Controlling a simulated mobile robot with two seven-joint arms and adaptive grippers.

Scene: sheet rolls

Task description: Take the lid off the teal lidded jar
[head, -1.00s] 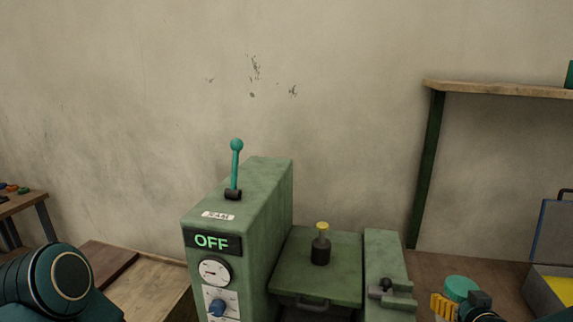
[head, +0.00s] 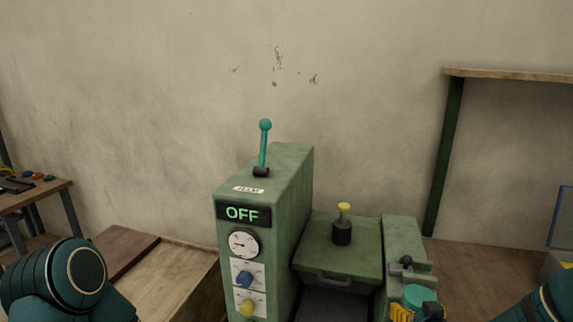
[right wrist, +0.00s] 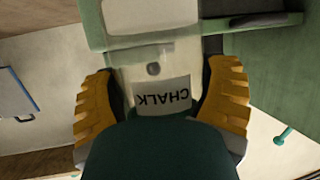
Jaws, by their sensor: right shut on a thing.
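The teal lidded jar (head: 418,294) shows at the lower right of the head view, in front of the green machine's right block. Only its upper teal part shows there. My right gripper (head: 416,312), with yellow fingers, is shut on it. In the right wrist view, a dark teal rounded part (right wrist: 160,150) fills the bottom, and a white CHALK label (right wrist: 163,96) shows upside down beyond it, between the yellow fingers (right wrist: 160,105). I cannot tell whether the lid is seated. My left gripper is out of view.
The green machine (head: 290,200) with an OFF display and teal lever (head: 264,140) stands in the middle. A dark bottle-like piece with a yellow top (head: 343,225) stands on its plate. A wooden top (head: 175,270) lies left; a shelf (head: 510,73) is at right.

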